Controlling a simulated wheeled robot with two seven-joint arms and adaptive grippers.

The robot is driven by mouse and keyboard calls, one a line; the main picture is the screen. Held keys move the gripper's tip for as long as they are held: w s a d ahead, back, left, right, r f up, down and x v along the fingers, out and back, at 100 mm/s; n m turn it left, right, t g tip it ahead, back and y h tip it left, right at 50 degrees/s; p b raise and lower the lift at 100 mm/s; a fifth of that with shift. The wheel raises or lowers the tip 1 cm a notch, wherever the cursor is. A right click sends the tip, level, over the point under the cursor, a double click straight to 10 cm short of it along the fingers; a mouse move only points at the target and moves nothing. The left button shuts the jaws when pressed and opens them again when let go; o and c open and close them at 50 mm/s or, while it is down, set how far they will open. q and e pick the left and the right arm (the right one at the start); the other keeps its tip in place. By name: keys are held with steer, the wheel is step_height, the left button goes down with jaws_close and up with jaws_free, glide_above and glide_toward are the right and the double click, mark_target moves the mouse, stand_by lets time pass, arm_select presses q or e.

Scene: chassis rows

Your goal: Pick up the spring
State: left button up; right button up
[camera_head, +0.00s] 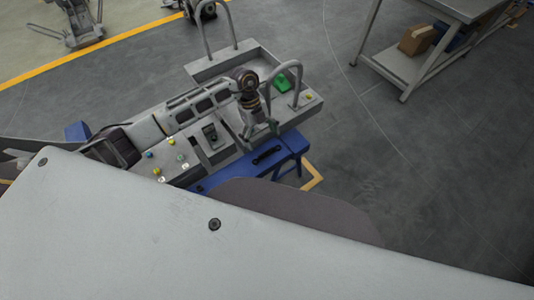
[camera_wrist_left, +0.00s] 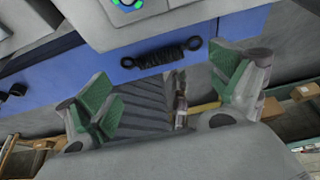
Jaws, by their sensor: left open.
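The spring (camera_head: 267,155) is a dark coil lying on the blue front ledge of the grey and blue chassis station. In the left wrist view the spring (camera_wrist_left: 160,53) shows a loop at each end and lies flat, lengthwise across the picture. My left gripper (camera_head: 260,132) is just behind the spring in the head view, apart from it. In the left wrist view the left gripper (camera_wrist_left: 168,92) has its green-padded fingers spread with nothing between them; the spring shows beyond the fingertips. My right gripper does not show.
Two raised grey handles (camera_head: 299,84) stand on the station near my left arm. A green part (camera_head: 281,83) lies in the tray behind. Small yellow and blue knobs (camera_head: 180,157) are at the left. A metal table (camera_head: 398,66) stands at the top right; floor between is clear.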

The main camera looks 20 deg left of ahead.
mark_target(266, 151)
arm_select(q)
steer(key=shift+d+f, duration=0.1)
steer(key=shift+f, duration=0.2)
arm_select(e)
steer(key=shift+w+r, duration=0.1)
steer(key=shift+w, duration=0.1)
arm_select(q)
steer(key=shift+s, duration=0.1)
steer(key=shift+s+d+f, duration=0.1)
steer(key=shift+d+f, duration=0.1)
steer(key=shift+f, duration=0.3)
steer(key=x, duration=0.2)
steer(key=shift+s+d+f, duration=0.1)
steer(key=shift+d+f, duration=0.05)
steer(key=shift+f, duration=0.2)
steer(key=shift+s+d+f, duration=0.15)
steer(key=shift+d+f, duration=0.05)
steer(key=shift+f, duration=0.4)
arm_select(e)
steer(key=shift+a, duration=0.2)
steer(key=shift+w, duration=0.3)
